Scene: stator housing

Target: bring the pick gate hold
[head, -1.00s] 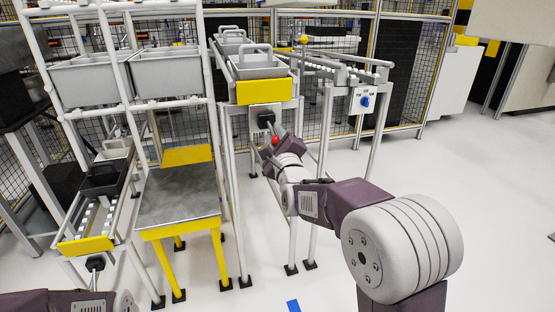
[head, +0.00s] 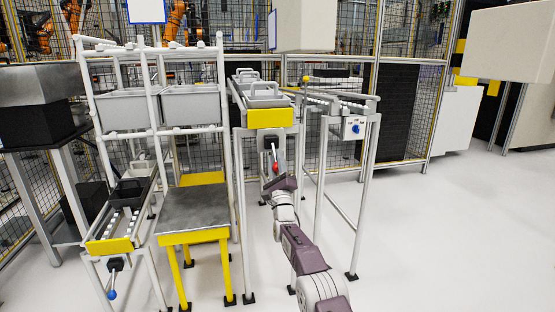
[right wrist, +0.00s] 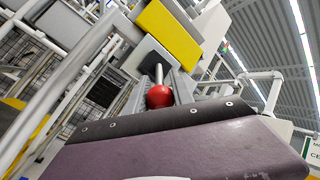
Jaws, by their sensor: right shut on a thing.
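The right-hand gate lever hangs down from a black mount (head: 269,143) below a yellow front plate (head: 270,117). Its red knob (head: 276,168) is at the lower end. My right gripper (head: 277,178) is at the knob and shut on it. In the right wrist view the red knob (right wrist: 160,96) and its pale rod show just beyond the dark gripper edge; the fingertips are hidden. The yellow plate also shows there (right wrist: 170,35). My left gripper is out of view.
Grey bins (head: 263,98) stand in the lane behind the yellow plate. A second lever with a blue knob (head: 112,294) hangs at the left lane. A metal-topped yellow table (head: 193,209) stands between. Open floor lies to the right.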

